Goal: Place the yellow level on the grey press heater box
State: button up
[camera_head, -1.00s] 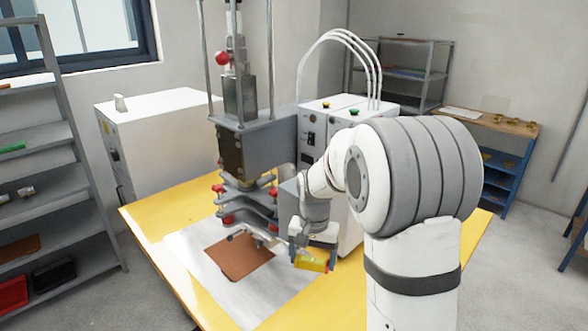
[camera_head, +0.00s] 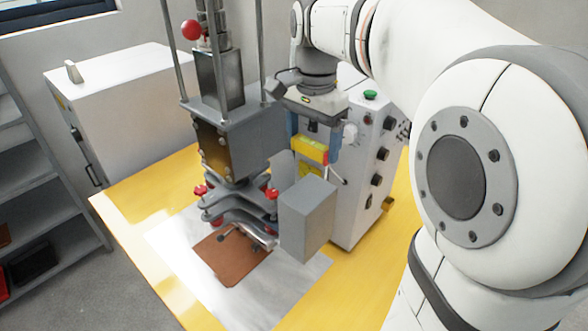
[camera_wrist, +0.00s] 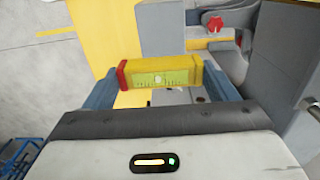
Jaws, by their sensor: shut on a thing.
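In the wrist view the level (camera_wrist: 160,77) lies across between the two blue fingers, roughly horizontal. The grey box (camera_head: 306,216) on the front right of the press looks like the press heater box. In the head view the level appears just above its top, apart from it. How far apart they are in depth I cannot tell.
The press (camera_head: 235,140) with its red-knobbed clamps stands left of my gripper. A white control cabinet (camera_head: 362,170) stands close on the right. A white cabinet (camera_head: 125,90) stands behind.

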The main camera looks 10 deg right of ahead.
aim_at(309, 192)
jog(key=shift+w+f, duration=0.2)
jog(key=shift+f, duration=0.1)
notch_tip(309, 192, down, 9)
jog(key=shift+a+f+p, duration=0.1)
jog(key=shift+p, duration=0.5)
jog(key=shift+s+f, duration=0.1)
jog(key=o, duration=0.5)
jog(key=shift+f, duration=0.1)
jog(key=o, duration=0.4)
jog(key=shift+o, duration=0.2)
